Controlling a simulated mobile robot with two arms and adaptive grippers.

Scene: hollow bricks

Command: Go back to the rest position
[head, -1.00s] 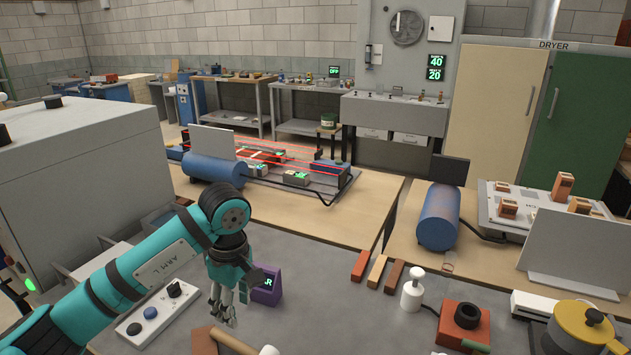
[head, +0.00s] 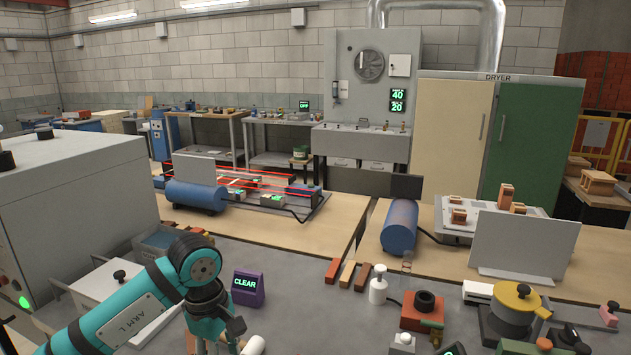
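My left arm comes in from the lower left of the head view in teal. Its gripper (head: 216,340) points down over the grey bench (head: 300,316) at the bottom edge of the picture, where its fingers are cut off or hidden. I cannot tell whether it is open or shut, and no held object shows. A purple sign reading CLEAR (head: 248,287) stands just to the right of the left wrist. My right gripper does not show.
Brick strips (head: 348,273), a white bottle (head: 378,286), a red block with a black ring (head: 423,309) and a yellow-lidded pot (head: 515,302) stand on the bench to the right. A large grey cabinet (head: 80,200) fills the left side. Blue cylinders (head: 400,226) sit on the tables behind.

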